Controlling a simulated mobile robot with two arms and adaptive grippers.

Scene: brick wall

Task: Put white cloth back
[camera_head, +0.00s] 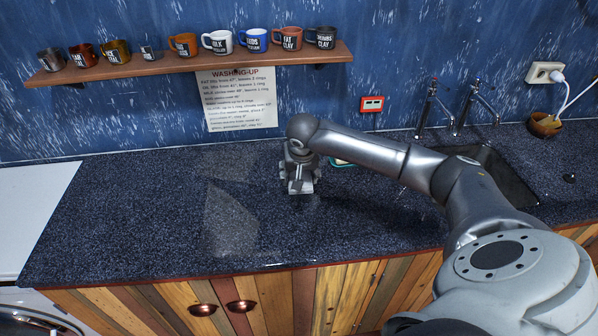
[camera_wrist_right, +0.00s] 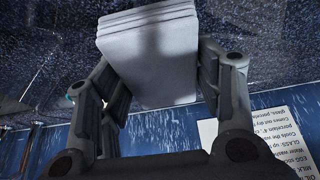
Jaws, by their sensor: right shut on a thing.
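The white cloth (camera_wrist_right: 150,62) is a folded stack of several layers, greyish in shadow, in the right wrist view. My right gripper (camera_wrist_right: 162,82) is shut on it, with one finger on each side. In the head view my right gripper (camera_head: 299,186) is low over the dark speckled counter (camera_head: 130,205), near its middle. The cloth is hard to tell apart from the gripper there. I cannot tell whether the cloth touches the counter. My left gripper is not in view.
A small pale green-edged item (camera_head: 341,163) is partly hidden behind my right arm. A sink (camera_head: 505,178) with two taps (camera_head: 428,105) lies to the right. A shelf of mugs (camera_head: 190,64) and a paper notice (camera_head: 240,100) are on the wall. The left counter is clear.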

